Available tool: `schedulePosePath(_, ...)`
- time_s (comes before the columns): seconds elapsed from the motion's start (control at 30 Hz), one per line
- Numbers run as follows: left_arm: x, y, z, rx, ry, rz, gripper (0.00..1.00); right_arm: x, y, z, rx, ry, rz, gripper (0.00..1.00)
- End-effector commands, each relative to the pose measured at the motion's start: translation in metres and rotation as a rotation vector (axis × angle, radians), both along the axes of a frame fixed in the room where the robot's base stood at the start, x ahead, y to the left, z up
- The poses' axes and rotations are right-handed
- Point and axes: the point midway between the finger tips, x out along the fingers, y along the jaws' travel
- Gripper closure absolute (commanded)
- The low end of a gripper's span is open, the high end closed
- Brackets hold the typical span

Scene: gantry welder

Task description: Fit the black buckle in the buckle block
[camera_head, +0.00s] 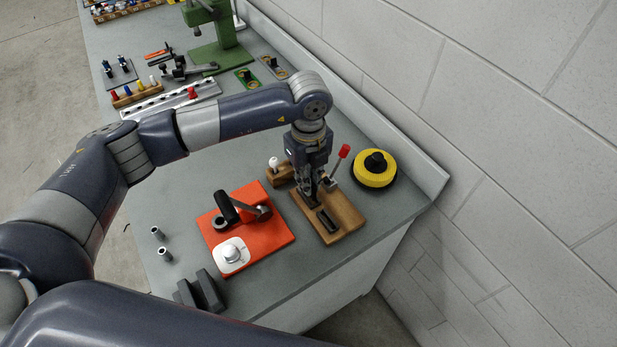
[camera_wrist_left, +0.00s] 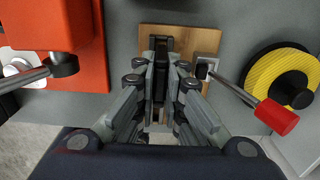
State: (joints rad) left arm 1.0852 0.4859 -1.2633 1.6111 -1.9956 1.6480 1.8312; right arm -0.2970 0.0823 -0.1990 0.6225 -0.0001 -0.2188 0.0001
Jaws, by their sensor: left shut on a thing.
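The wooden buckle block (camera_head: 347,212) lies near the right end of the bench. It also shows behind the fingers in the left wrist view (camera_wrist_left: 207,42). My left gripper (camera_head: 313,198) points down over the block. Its fingers (camera_wrist_left: 161,55) are shut on a narrow black piece, the black buckle (camera_wrist_left: 160,78), which is mostly hidden by the fingers. A dark elongated shape (camera_head: 326,221) shows on the block just in front of the fingertips; I cannot tell if it is a slot or a part. My right gripper is not in view.
A lever with a red handle (camera_head: 344,151) rises beside the block. A yellow and black disc (camera_head: 375,169) stands right of it, near the wall. An orange fixture (camera_head: 271,238) with a black handle is at left. Grey blocks (camera_head: 207,291) stand at the front edge.

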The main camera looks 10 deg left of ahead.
Motion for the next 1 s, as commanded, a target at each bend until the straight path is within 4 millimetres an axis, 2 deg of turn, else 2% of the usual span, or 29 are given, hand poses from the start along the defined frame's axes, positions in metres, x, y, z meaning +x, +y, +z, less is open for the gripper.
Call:
schedulePosePath(0.97, 0.000, 0.000, -0.023, 0.000, 0.000, 0.000, 1.00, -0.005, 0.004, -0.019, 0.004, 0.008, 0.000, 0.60)
schedulePosePath(1.0, 0.000, 0.000, -0.022, 0.000, 0.000, 0.000, 0.86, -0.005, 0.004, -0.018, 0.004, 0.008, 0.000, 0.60)
